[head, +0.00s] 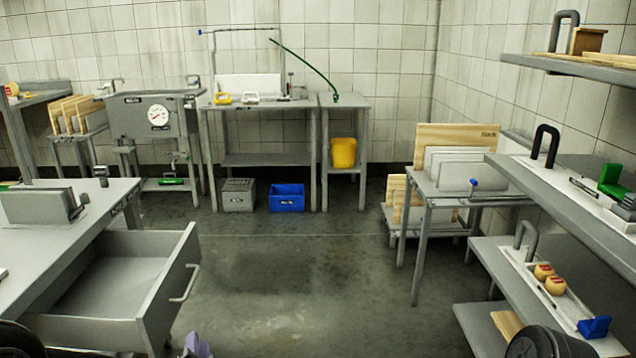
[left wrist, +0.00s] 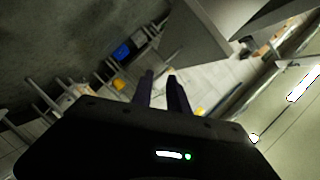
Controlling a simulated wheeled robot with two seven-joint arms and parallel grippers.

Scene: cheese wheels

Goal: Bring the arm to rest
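My left gripper (head: 197,345) shows only as pale purple fingertips at the bottom edge of the head view, just right of the open drawer (head: 120,280). In the left wrist view the two dark fingers of the left gripper (left wrist: 162,82) stand apart with a gap between them. Nothing is held between them. My right gripper is not in view; a dark rounded part at the bottom right of the head view looks like my own arm.
A grey table (head: 100,195) stands at the left above the drawer. Shelves (head: 570,215) at the right hold small cheese wheels (head: 549,279) on a white board. A blue crate (head: 287,198) and a grey crate (head: 238,195) lie at the back. The middle floor (head: 300,280) is clear.

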